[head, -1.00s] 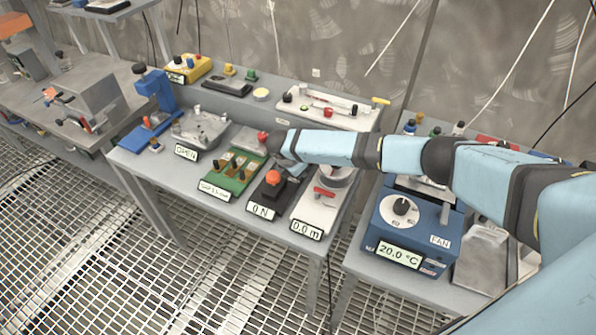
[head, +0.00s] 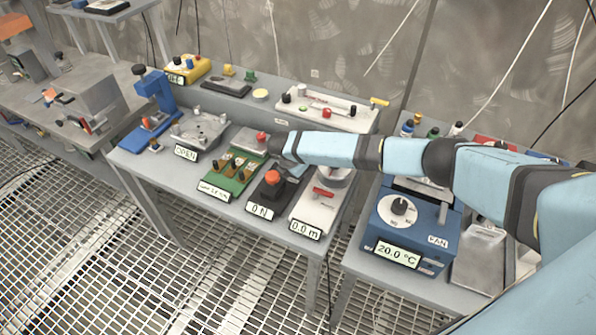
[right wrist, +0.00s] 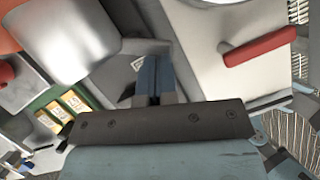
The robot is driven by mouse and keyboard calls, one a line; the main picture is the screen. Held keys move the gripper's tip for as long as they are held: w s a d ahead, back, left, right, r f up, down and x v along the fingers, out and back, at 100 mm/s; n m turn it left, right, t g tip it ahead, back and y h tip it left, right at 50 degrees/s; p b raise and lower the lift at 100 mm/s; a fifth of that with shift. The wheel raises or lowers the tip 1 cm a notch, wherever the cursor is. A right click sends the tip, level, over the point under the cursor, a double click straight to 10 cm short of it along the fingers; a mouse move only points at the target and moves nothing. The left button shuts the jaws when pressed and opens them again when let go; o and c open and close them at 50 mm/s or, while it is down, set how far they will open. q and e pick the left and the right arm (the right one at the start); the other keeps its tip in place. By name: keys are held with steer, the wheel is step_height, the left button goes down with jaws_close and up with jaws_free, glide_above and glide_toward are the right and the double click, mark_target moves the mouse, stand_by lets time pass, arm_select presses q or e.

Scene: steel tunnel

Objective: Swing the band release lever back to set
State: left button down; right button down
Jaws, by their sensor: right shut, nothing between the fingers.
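A red lever (head: 324,192) lies on the front of a white device (head: 316,212) whose label reads 0.0 m. I take it to be the band release lever. In the right wrist view the red lever (right wrist: 260,47) shows at the upper right on its pale plate. My right gripper (right wrist: 153,78) is shut and empty, its fingers to the left of the lever and apart from it. In the head view my right gripper (head: 290,168) is between the 0 N device and the white device, partly hidden by my arm. My left gripper is not in view.
A black 0 N device (head: 265,194) with an orange knob stands left of the white device. A green board (head: 232,176) is further left. A blue 20.0 °C box (head: 425,235) stands on the right bench. A narrow gap separates the benches.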

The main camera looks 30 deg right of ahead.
steer(key=shift+s+d+n, duration=0.1)
steer(key=shift+d+n, duration=0.1)
steer(key=shift+n, duration=0.3)
stand_by(1.0)
steer(key=v, duration=1.3)
steer(key=shift+s+r, duration=0.2)
steer(key=shift+r, duration=0.2)
steer(key=shift+a, duration=0.1)
